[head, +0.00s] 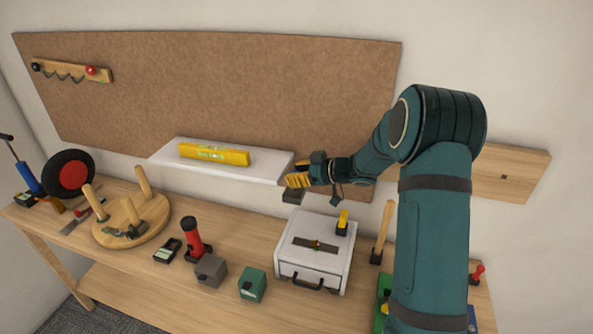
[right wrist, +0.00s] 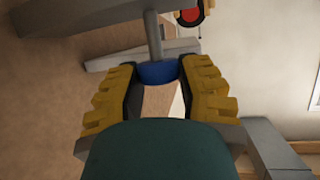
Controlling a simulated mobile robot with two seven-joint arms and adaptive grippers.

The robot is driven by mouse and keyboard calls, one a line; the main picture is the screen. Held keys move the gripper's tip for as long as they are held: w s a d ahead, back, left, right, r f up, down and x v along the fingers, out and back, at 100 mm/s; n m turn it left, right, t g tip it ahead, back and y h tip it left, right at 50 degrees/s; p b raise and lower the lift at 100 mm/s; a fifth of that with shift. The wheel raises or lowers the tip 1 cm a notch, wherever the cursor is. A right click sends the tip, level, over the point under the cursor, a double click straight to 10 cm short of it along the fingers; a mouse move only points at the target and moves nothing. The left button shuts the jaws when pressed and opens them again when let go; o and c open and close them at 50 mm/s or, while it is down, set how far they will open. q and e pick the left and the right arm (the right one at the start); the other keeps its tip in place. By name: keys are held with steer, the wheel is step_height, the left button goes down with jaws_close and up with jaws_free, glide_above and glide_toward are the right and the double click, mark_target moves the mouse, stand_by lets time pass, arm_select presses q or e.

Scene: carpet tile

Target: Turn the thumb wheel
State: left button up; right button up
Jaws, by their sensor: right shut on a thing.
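My right gripper (head: 296,178) is at the right end of the white wall shelf, above the workbench. In the right wrist view its yellow ridged fingers (right wrist: 160,84) stand either side of a blue round wheel (right wrist: 158,72) on a grey stem (right wrist: 153,35), and it is shut on this wheel. The wheel looks like the thumb wheel; in the head view the gripper hides it. My left gripper is not in view.
The white shelf (head: 165,158) carries a yellow level (head: 213,154). Below my gripper, a white case (head: 283,262) stands on the bench (head: 183,282), with a green block (head: 253,285) and a red torch (head: 196,238) to its left. A wooden stool (head: 152,232) lies upturned farther left.

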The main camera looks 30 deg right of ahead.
steer(key=n+g+y, duration=0.5)
steer(key=n, duration=0.1)
steer(key=shift+w+f, duration=0.1)
steer(key=shift+n+g, duration=0.3)
stand_by(0.3)
steer(key=o, duration=0.9)
steer(key=shift+c, duration=0.2)
steer(key=shift+w, duration=0.1)
step_height(320, 180, up, 10)
steer(key=shift+r, duration=0.1)
